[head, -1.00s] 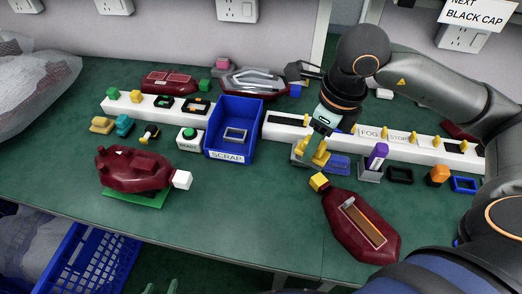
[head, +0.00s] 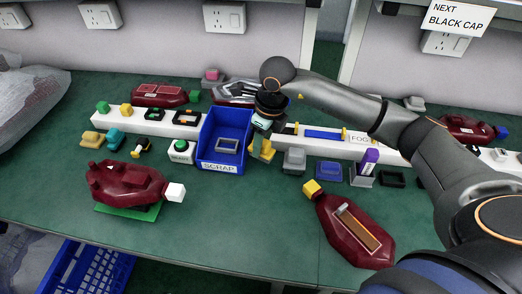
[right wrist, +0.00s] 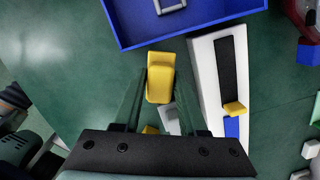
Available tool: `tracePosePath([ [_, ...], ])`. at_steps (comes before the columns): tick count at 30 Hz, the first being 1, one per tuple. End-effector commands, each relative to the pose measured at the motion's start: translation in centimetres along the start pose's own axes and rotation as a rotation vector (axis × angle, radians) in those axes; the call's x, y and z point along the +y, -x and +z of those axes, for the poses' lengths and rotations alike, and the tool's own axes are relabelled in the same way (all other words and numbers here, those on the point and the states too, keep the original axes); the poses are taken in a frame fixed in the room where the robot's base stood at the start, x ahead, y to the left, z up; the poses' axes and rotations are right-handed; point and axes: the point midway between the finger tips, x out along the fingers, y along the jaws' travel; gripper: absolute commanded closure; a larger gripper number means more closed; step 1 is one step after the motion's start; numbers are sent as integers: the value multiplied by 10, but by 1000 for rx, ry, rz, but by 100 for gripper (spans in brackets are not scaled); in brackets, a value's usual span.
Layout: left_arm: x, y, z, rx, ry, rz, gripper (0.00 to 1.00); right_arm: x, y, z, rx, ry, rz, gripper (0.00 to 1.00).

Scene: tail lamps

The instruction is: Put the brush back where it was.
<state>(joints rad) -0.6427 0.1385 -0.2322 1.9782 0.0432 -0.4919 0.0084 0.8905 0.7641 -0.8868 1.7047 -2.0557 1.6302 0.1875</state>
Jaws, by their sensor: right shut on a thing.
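My right gripper (head: 261,152) is low at the right side of the blue scrap bin, beside the left end of the right white rack (head: 375,150). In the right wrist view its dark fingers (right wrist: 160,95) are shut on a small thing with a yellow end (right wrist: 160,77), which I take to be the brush. The rack's dark empty slot (right wrist: 227,62) is just right of the fingers. My left gripper is not in view.
The blue scrap bin (head: 207,155) stands close to the gripper. A grey block (head: 293,160), a blue block (head: 328,172) and a purple tube (head: 369,160) stand before the rack. A dark red lamp (head: 340,245) lies in front.

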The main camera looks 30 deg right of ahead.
Motion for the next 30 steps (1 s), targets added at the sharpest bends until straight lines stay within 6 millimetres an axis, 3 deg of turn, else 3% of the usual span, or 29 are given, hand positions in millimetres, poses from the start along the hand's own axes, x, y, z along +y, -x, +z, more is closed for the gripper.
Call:
tracePosePath([
  [8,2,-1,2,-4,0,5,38,-1,-34,-2,3,0,0,100],
  [19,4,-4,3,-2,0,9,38,-1,-40,-3,1,0,-1,100],
  [20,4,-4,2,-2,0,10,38,-2,-40,-3,1,0,-1,58],
  [27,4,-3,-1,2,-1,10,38,-2,-38,-3,1,-1,-1,31],
  [30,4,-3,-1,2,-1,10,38,-2,-38,-3,1,-1,-1,29],
])
